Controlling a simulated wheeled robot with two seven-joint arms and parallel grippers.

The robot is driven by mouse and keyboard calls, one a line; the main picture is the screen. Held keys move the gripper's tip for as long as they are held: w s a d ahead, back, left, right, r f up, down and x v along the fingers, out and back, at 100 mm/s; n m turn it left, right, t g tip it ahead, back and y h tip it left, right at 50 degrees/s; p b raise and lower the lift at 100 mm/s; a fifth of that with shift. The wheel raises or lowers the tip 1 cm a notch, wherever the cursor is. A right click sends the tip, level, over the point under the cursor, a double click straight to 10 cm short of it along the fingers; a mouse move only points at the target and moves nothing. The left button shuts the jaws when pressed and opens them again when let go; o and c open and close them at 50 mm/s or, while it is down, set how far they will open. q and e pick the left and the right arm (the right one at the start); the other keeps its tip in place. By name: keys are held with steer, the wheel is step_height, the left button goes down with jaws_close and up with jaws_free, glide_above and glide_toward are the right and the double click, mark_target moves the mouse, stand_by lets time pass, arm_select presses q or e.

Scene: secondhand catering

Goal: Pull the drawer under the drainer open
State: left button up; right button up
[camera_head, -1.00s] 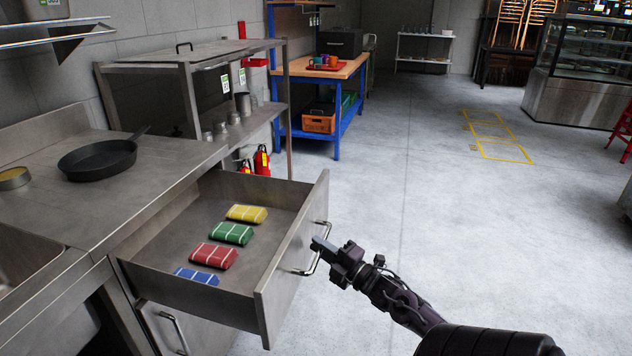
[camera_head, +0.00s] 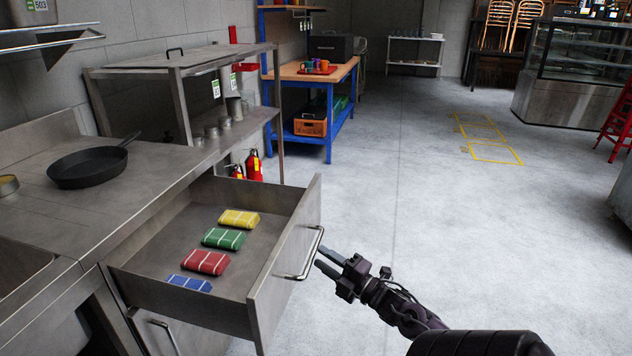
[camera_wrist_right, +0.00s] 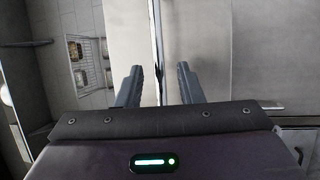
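The steel drawer under the worktop stands pulled out, its front (camera_head: 285,265) well forward of the cabinet. A bar handle (camera_head: 308,256) is on its front. Inside lie folded cloths: yellow (camera_head: 239,219), green (camera_head: 223,238), red (camera_head: 206,262) and blue (camera_head: 189,283). My left gripper is not in view.
A black frying pan (camera_head: 92,166) sits on the worktop (camera_head: 150,185). Behind stand a steel shelf unit (camera_head: 262,112), red fire extinguishers (camera_head: 254,165) and a blue workbench (camera_head: 330,125). The floor (camera_head: 420,220) to the right of the drawer is clear.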

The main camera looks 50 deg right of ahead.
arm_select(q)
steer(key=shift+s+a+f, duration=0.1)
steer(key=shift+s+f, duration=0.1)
arm_select(e)
steer(key=s, duration=0.4)
steer(key=shift+f, duration=0.3)
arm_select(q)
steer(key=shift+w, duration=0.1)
